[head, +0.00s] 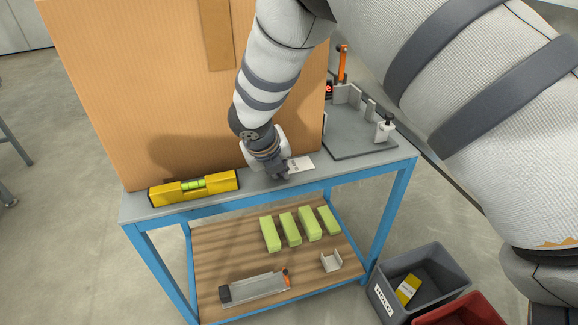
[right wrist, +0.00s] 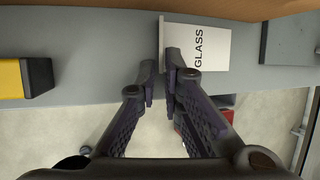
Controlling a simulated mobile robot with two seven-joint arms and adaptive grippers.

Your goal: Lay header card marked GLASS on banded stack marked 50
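The white header card marked GLASS (right wrist: 212,48) lies at the front edge of the grey bench top. It also shows in the head view (head: 301,163), just right of my right gripper. In the right wrist view, my right gripper (right wrist: 160,62) has its fingertips close together on either side of the card's narrow raised left edge. I cannot tell whether they are pressed on it. The right gripper also shows in the head view (head: 281,175), low over the bench's front edge. I see no banded stack marked 50. My left gripper is out of view.
A tall cardboard box (head: 150,90) stands on the bench behind the gripper. A yellow level (head: 194,188) lies to the left. A grey fixture plate (head: 350,148) with upright stops sits right. Several green blocks (head: 270,234) lie on the lower shelf. A HOLD bin (head: 440,262) stands on the floor.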

